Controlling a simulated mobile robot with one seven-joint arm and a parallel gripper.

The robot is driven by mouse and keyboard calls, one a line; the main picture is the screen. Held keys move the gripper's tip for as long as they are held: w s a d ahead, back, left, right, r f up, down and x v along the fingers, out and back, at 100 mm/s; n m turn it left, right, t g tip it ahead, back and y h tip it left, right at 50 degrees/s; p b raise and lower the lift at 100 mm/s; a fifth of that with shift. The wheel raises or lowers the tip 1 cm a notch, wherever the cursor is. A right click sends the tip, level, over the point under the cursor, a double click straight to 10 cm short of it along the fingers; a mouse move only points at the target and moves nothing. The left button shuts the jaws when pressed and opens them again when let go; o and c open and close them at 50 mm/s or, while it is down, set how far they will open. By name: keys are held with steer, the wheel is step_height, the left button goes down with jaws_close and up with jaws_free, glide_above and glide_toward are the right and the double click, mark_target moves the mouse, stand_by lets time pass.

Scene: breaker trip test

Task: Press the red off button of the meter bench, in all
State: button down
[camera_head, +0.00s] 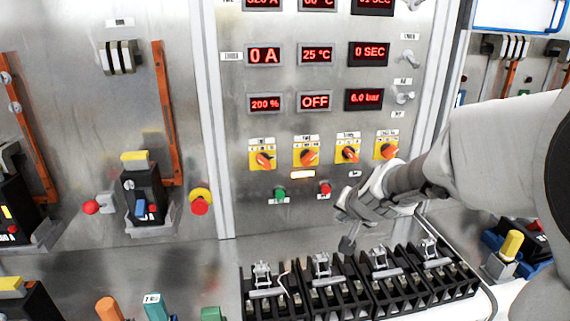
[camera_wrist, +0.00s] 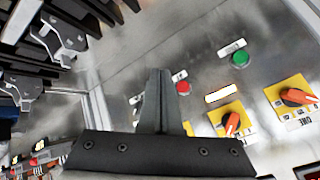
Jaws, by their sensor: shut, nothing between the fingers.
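The small red button (camera_head: 326,189) is on the lower part of the grey meter panel, to the right of a green button (camera_head: 280,193). In the wrist view the red button (camera_wrist: 183,88) shows just right of my fingertips, and the green button (camera_wrist: 240,58) is farther up and right. My gripper (camera_head: 347,244) is shut and empty, its fingers pointing down, below and right of the red button in the head view. In the wrist view my closed fingers (camera_wrist: 158,76) stand close beside the button; I cannot tell the exact gap. No contact is visible.
Orange rotary switches on yellow plates (camera_head: 306,155) sit above the buttons. A row of black terminal blocks (camera_head: 375,285) lies below my gripper. A red mushroom button on a yellow collar (camera_head: 200,202) is farther left. Lit red displays (camera_head: 315,101) are higher up.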

mark_target(326, 189)
steer(key=shift+w+d+f, duration=0.3)
steer(key=shift+w+f, duration=0.15)
steer(key=shift+f, duration=0.05)
steer(key=shift+w, duration=0.1)
steer(key=w+a+p, duration=0.1)
steer(key=w+p, duration=0.4)
steer(key=w, duration=0.3)
steer(key=shift+w+a, duration=0.15)
steer(key=shift+w, duration=0.1)
steer(key=shift+w, duration=0.1)
stand_by(1.7)
steer(key=shift+w, duration=0.3)
